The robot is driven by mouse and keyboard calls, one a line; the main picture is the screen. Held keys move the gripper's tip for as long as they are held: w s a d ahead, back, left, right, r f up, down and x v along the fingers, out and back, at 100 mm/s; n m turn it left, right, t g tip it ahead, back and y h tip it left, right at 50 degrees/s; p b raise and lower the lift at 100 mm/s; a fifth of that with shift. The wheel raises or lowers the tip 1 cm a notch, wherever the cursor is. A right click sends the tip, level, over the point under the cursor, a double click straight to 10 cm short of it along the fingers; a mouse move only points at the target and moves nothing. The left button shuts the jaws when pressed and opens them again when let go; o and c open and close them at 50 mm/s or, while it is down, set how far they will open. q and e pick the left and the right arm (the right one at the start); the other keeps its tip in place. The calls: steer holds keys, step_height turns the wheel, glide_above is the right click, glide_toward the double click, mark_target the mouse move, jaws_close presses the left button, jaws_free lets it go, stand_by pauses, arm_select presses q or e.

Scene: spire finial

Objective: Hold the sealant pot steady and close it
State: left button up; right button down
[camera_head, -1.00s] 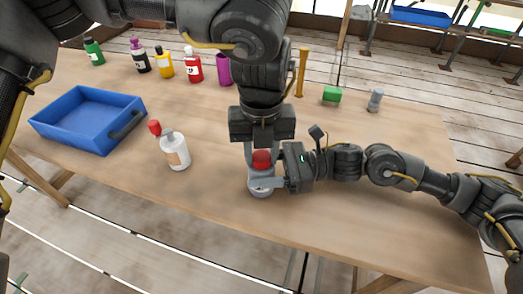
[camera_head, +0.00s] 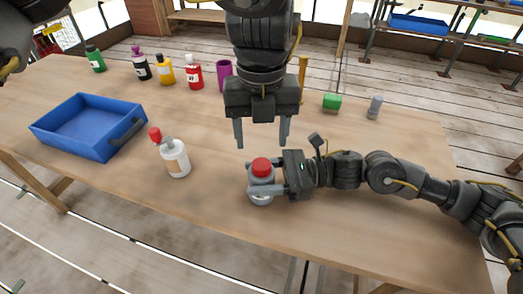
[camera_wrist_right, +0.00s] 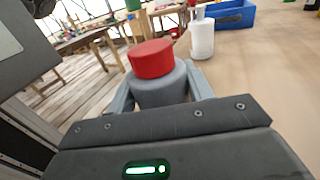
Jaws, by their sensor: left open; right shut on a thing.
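The sealant pot (camera_head: 261,195) stands upright near the table's front edge, with a red cap (camera_head: 262,166) on its top. In the right wrist view the red cap (camera_wrist_right: 151,59) sits level on the grey pot (camera_wrist_right: 160,88). My right gripper (camera_head: 268,190) is shut around the pot's body from the right. My left gripper (camera_head: 263,140) is open and empty above and slightly behind the cap, apart from it, with its fingers pointing down.
A white bottle (camera_head: 175,160) with a red tip stands left of the pot. A blue tray (camera_head: 85,125) lies further left. Several coloured bottles (camera_head: 166,70), a purple cup (camera_head: 225,76), a green block (camera_head: 331,102) and a grey piece (camera_head: 375,107) stand along the back. The table's middle is clear.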

arm_select(q)
step_height(320, 180, up, 5)
stand_by(0.3)
arm_select(e)
steer(key=c, duration=0.5)
jaws_free()
arm_select(q)
step_height(320, 180, down, 2)
steer(key=shift+f+b, duration=0.2)
steer(key=shift+b, duration=0.95)
arm_select(e)
steer(key=d, duration=0.7)
steer(key=w+d, duration=0.1)
steer(key=d, duration=0.2)
steer(key=shift+d, duration=0.4)
steer(key=shift+f, duration=0.1)
